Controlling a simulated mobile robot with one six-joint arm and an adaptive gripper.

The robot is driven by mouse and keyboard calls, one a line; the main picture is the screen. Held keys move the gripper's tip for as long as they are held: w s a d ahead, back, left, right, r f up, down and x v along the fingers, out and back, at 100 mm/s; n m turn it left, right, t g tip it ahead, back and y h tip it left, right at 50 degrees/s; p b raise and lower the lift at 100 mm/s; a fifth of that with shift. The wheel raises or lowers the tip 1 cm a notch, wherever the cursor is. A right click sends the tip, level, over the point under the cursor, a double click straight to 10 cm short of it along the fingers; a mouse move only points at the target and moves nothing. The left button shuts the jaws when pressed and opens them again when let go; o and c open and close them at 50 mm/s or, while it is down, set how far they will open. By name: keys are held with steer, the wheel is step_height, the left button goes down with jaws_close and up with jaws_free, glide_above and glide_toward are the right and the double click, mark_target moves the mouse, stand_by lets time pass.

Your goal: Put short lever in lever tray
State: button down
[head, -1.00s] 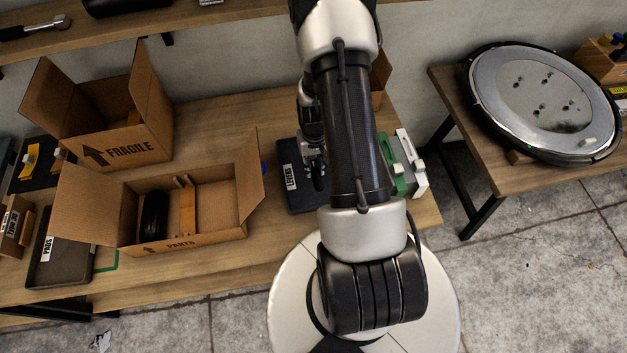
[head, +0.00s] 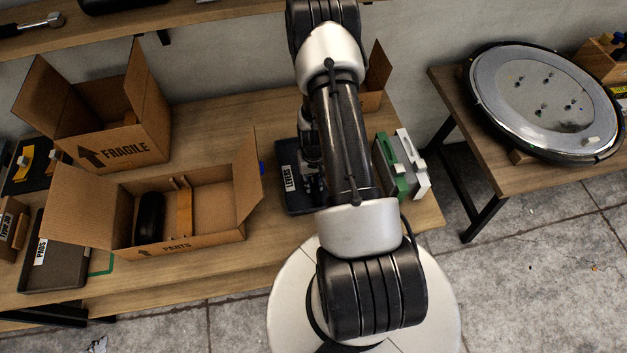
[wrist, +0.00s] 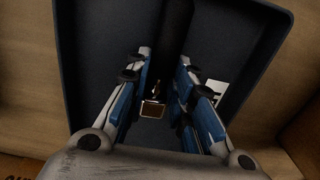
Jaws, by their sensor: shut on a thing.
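The lever tray (head: 298,207) is a dark, shallow tray labelled LEVERS on the bench, partly hidden behind my arm. In the wrist view the tray (wrist: 90,60) fills most of the picture, with its white label (wrist: 214,91) to the right of my fingers. My gripper (wrist: 163,80) has blue finger pads and is over the tray's inside. It is shut on the short lever (wrist: 153,109), of which a small brownish, metal-edged end shows between the fingers. Whether the lever touches the tray floor I cannot tell.
An open PARTS box (head: 215,238) stands left of the tray, with a FRAGILE box (head: 125,150) behind it. Green and white handled pieces (head: 405,165) stand close to the right. A PADS tray (head: 55,270) lies far left. A round plate (head: 545,100) rests on the right table.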

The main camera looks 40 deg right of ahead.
steer(key=c, duration=1.4)
jaws_free()
steer(key=shift+f, duration=0.1)
step_height(320, 180, up, 12)
steer(key=p, duration=0.3)
step_height(320, 180, up, 12)
steer(key=n+t, duration=0.1)
glide_above(313, 182)
steer(key=w+a, duration=0.3)
steer(key=a, duration=0.1)
steer(key=s+a+r+n+t, duration=0.1)
steer(key=a+r, duration=0.2)
steer(key=r, duration=0.3)
steer(key=a+r+n, duration=0.1)
steer(key=a+r, duration=0.3)
steer(key=r, duration=0.3)
steer(key=s+a+r+n+t, duration=0.2)
steer(key=s+a+r+n, duration=0.1)
steer(key=s+a+r, duration=0.8)
steer(key=s+r, duration=0.1)
steer(key=s, duration=0.2)
steer(key=shift+s+t, duration=0.3)
steer(key=shift+t, duration=0.1)
steer(key=shift+a+r, duration=0.1)
